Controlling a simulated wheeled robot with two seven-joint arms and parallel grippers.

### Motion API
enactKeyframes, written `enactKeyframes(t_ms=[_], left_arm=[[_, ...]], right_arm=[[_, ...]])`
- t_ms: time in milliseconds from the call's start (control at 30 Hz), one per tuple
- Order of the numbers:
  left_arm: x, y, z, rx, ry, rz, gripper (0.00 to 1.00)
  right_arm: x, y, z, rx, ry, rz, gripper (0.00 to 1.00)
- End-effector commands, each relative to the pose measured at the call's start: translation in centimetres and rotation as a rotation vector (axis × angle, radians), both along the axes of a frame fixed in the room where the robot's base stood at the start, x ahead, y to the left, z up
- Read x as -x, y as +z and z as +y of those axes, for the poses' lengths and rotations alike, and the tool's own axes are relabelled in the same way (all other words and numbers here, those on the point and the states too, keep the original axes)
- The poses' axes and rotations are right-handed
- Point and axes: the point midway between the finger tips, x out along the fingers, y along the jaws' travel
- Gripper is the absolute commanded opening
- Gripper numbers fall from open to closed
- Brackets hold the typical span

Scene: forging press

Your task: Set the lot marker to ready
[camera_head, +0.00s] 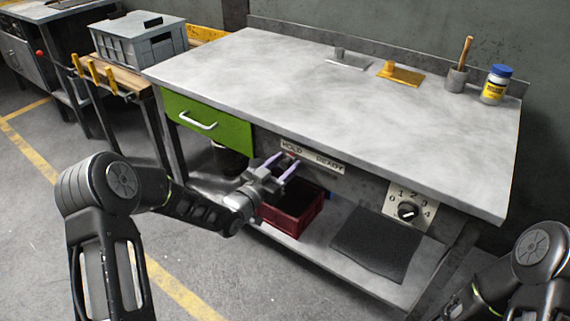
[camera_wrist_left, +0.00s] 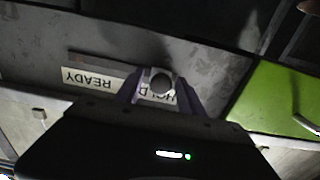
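The lot marker is a slider with a round grey knob (camera_wrist_left: 161,83) on the bench front. The knob is at the HOLD end of the strip; the READY label (camera_head: 330,163) is to its right in the head view. In the left wrist view the strip is upside down, with READY (camera_wrist_left: 90,79) on the left. My left gripper (camera_head: 285,163) is at the HOLD end, its purple fingers open. In the left wrist view the fingers (camera_wrist_left: 161,92) are on either side of the knob, apart from it. My right gripper is not in view; only part of that arm shows.
A green drawer (camera_head: 208,122) is left of the strip and a numbered dial (camera_head: 407,211) is to its right. A red bin (camera_head: 292,210) and a dark mat (camera_head: 375,243) are on the shelf below. The bench top (camera_head: 300,90) is mostly clear.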

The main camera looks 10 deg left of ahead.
Motion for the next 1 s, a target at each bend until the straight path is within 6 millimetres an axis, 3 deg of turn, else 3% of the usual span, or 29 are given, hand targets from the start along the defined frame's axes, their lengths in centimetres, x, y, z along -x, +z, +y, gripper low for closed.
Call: enactKeyframes(t_ms=[533,1000], left_arm=[[0.03,0.00,0.01,0.000,0.000,0.000,0.00],[0.04,-0.01,0.00,-0.001,-0.001,0.000,0.00]], right_arm=[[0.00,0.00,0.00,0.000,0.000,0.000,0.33],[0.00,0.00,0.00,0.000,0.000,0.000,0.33]])
